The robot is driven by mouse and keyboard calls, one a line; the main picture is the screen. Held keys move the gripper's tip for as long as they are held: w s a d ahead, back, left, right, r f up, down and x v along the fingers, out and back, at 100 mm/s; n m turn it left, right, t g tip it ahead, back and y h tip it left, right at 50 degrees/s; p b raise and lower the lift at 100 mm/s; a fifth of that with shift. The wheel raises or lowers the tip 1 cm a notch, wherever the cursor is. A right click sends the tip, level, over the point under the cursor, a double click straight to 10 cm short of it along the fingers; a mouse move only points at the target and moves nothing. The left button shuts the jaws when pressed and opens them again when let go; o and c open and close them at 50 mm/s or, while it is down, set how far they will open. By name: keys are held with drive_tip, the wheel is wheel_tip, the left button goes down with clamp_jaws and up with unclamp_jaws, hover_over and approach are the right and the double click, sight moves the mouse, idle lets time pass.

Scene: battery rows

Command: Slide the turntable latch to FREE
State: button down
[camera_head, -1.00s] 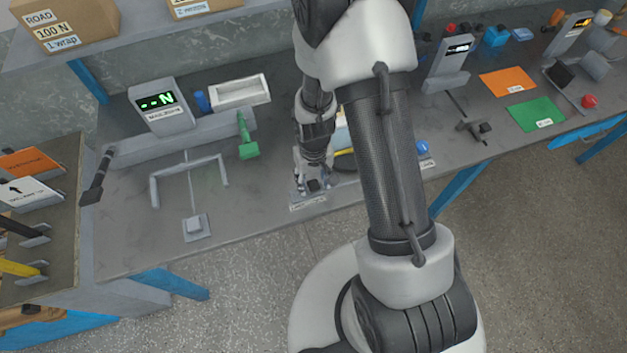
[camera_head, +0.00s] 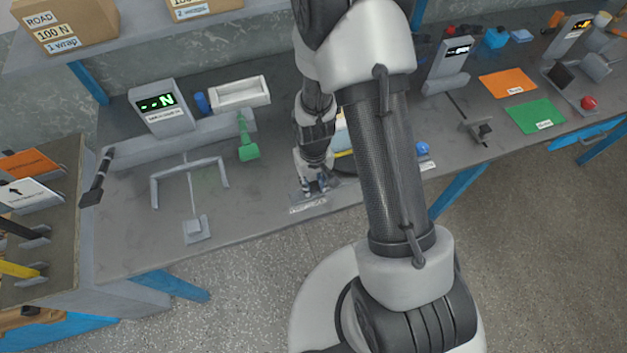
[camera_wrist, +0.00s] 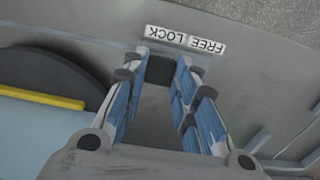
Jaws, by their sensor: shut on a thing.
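In the wrist view, my gripper (camera_wrist: 167,72) points down over a grey plate, its blue-sided fingers on both sides of a small dark latch knob (camera_wrist: 160,71). The fingers are shut on this knob. A LOCK label (camera_wrist: 165,34) and a FREE label (camera_wrist: 207,44) lie upside down just beyond it. The knob stands nearer the LOCK label. The dark round edge of the turntable (camera_wrist: 45,72) shows at left. In the head view, my gripper (camera_head: 317,185) is low at the bench's front edge, and the latch is too small to make out.
Orange (camera_head: 508,82) and green (camera_head: 534,115) mats lie at right.

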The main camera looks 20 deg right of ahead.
sight(297, 197)
drive_tip(key=a, duration=0.5)
drive_tip(key=shift+d, duration=0.1)
idle(0.3)
drive_tip(key=c, duration=1.3)
unclamp_jaws()
wheel_tip(297, 197, up, 12)
